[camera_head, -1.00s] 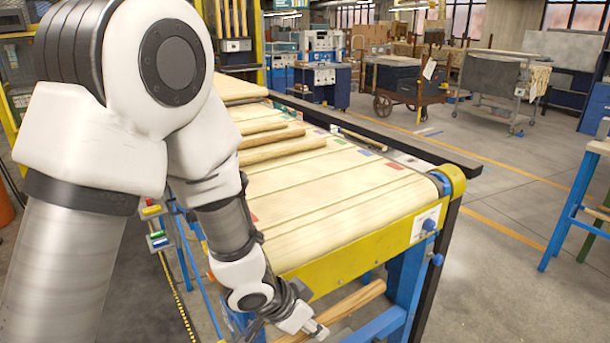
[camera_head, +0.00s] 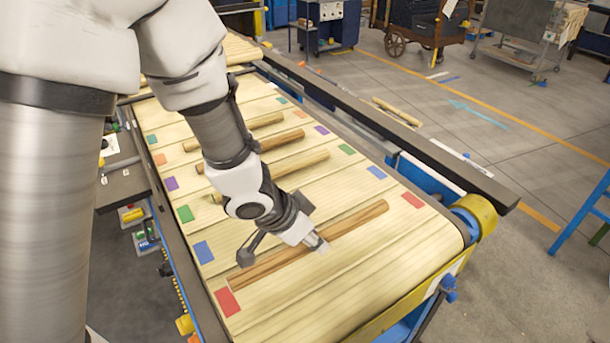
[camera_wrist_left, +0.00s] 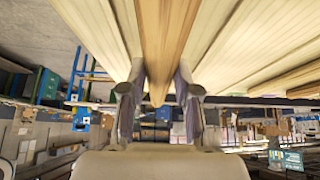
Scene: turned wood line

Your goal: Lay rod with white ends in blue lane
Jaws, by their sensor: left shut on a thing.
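My left gripper (camera_head: 318,243) is shut on a brown, streaked rod (camera_head: 357,219), which spans the near part of the conveyor. In the left wrist view the rod (camera_wrist_left: 165,45) runs between the two fingers (camera_wrist_left: 160,100). I cannot make out white on its ends. The blue lane has a blue patch at its left end (camera_head: 203,252) and one at its right end (camera_head: 376,172). In the head view the rod appears between the blue and red patches; whether it touches the belt I cannot tell. My right gripper is not in view.
The red lane (camera_head: 227,302) is nearest the belt's front end. Several rods, such as this one (camera_head: 290,164), lie farther back, partly behind my left arm. A dark rail (camera_head: 400,135) runs along the right side. A yellow roller end (camera_head: 474,215) is at the near corner.

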